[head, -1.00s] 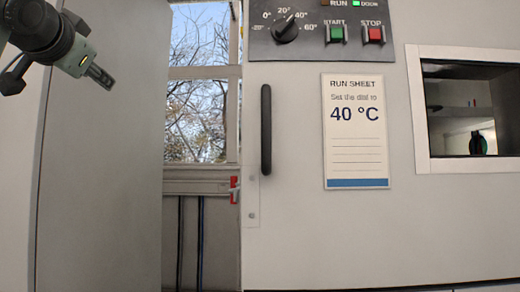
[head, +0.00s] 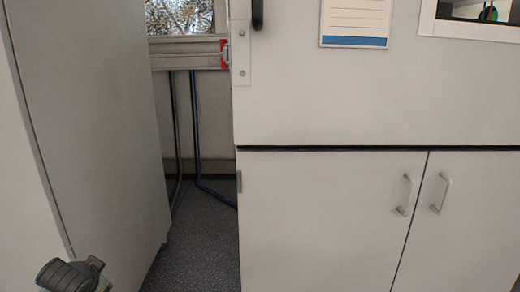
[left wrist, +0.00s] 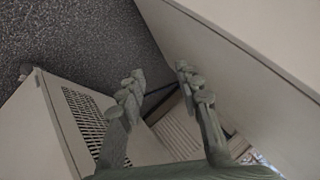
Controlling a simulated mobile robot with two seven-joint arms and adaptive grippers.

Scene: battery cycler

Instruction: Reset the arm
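My left arm (head: 72,276) shows only in part at the bottom left corner of the head view, low in front of a tall grey panel. Its fingertips are not clear there. In the left wrist view my left gripper (left wrist: 160,80) has its two fingers spread apart with nothing between them. My right arm and gripper are in neither view.
The grey cycler cabinet (head: 330,110) fills the right, with two lower doors with handles (head: 405,195). A run sheet (head: 355,22) is cut off at the top. The tall grey panel (head: 90,120) stands left. Between them is a gap with dark floor (head: 200,250) and hoses.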

